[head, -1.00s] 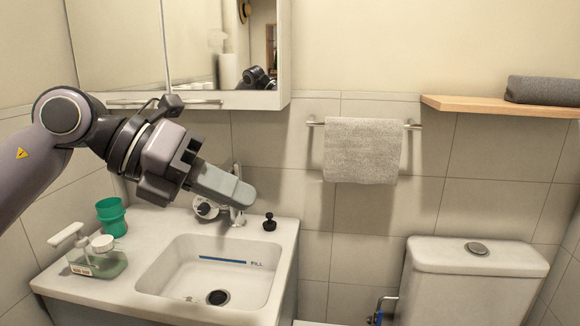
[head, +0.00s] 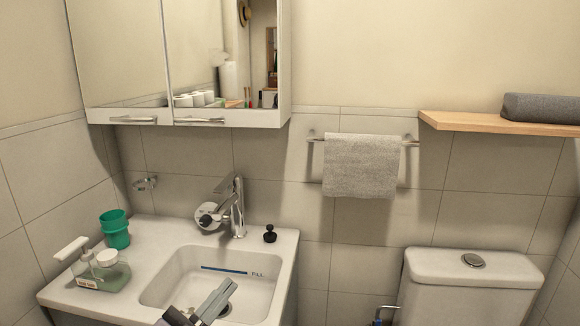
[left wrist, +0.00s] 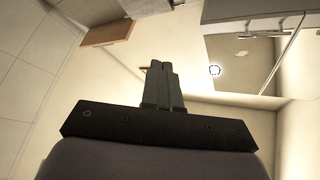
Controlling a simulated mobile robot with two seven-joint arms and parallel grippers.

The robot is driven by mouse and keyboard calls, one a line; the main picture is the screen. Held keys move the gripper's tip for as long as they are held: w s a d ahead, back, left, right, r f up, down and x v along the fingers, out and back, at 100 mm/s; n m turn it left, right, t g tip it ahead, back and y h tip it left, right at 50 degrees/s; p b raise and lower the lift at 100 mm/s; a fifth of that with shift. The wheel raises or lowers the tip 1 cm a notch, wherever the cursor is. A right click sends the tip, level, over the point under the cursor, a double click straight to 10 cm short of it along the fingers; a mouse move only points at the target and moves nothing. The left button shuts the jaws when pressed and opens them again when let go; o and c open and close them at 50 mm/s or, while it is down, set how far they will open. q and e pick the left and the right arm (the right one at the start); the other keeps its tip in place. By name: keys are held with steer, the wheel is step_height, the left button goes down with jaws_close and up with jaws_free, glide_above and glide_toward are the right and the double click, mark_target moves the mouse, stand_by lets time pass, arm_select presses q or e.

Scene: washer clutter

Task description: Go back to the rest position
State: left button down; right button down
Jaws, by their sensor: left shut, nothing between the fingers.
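My left gripper (head: 217,302) shows at the bottom of the head view, low in front of the sink basin (head: 180,285). Its fingers are together with nothing between them. In the left wrist view the fingers (left wrist: 163,85) are also closed and empty, with walls and a mirrored cabinet (left wrist: 245,65) beyond them. Most of the left arm is below the head view. My right gripper is in neither view.
The chrome faucet (head: 236,205) stands behind the basin, with a black stopper (head: 270,234) to its right. A green cup (head: 116,230) and a soap dispenser (head: 100,272) stand on the left counter. A towel (head: 362,166) hangs on the wall left of the toilet tank (head: 470,268).

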arm_select(q)
steer(key=s+a+f+n+g+y+p, duration=0.1)
steer(key=s+a+f+n+y, duration=0.2)
steer(key=f, duration=0.4)
steer(key=s+a+f+n+y, duration=0.2)
steer(key=f+n+y, duration=0.3)
steer(key=f, duration=0.2)
steer(key=s+a+f+n+g+y, duration=0.3)
steer(key=s+f+g, duration=0.3)
steer(key=s+f, duration=0.7)
steer(key=shift+s+a+f+n+p, duration=0.25)
steer(key=shift+a+f+n+p, duration=0.2)
steer(key=shift+a+n, duration=0.3)
